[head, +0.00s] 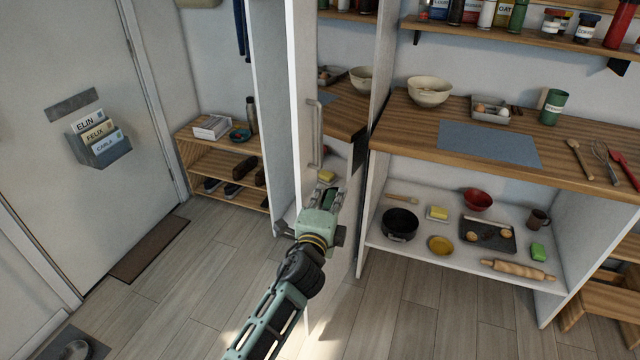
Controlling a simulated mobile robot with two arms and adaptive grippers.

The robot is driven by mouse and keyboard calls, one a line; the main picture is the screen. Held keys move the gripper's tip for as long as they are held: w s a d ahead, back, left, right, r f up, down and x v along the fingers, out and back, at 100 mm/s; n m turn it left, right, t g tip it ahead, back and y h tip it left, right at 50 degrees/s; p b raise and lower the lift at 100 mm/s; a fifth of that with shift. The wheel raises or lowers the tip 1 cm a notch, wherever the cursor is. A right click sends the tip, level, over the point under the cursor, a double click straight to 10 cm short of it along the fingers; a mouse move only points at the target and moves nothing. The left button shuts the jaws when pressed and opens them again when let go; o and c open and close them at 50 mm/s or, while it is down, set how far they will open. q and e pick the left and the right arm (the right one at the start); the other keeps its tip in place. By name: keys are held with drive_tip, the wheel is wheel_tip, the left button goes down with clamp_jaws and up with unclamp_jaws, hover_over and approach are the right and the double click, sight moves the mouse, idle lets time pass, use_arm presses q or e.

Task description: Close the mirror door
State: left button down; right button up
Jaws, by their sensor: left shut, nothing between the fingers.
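The mirror door (345,110) stands open in the middle of the head view, jutting toward me from a tall white cabinet (265,100). Its reflective face shows a bowl and wooden counter. A vertical pale handle (315,133) is near its left edge. My left gripper (329,195) is shut and empty, in front of the lower part of the door, below the handle. I cannot tell whether it touches the door. The gripper and forearm hide part of the door's lower area. My right gripper is not in view.
Right of the door is a wooden counter (400,117) with a bowl (429,91) and utensils. The shelf below holds a pot (399,224) and rolling pin (517,269). A shoe rack (190,150) stands left. The wooden floor (195,290) is mostly clear.

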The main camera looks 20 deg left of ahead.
use_arm(q)
drive_tip(key=w+a, duration=0.1)
drive_tip(key=a, duration=0.1)
drive_tip(key=w+a+p, duration=0.1)
drive_tip(key=w+a, duration=0.1)
drive_tip(key=shift+w, duration=0.25)
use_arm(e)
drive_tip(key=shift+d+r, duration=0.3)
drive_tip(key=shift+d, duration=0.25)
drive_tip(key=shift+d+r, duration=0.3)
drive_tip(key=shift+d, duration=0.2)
use_arm(q)
drive_tip(key=shift+a, duration=0.1)
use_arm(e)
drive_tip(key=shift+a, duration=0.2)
